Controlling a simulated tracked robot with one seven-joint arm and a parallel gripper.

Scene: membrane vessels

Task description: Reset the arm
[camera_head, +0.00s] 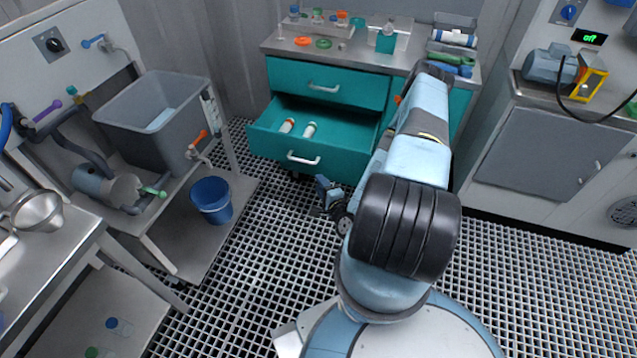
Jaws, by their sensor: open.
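My arm (412,150) rises from my base at the lower middle and reaches toward the teal cabinet, bent at its far end. My gripper (323,195) shows small and dark beside the arm, low in front of the open drawer (305,157). It is open, and I see nothing held in it. Part of my wrist and forearm is hidden behind the thick black joint.
A teal cabinet (330,80) stands behind, its worktop carrying caps, racks and trays. A grey tank (150,110) and a blue bucket (211,198) are at left. A steel bench (50,265) is at lower left. A grey cabinet (545,150) stands right. The grating floor (255,275) is clear left of my base.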

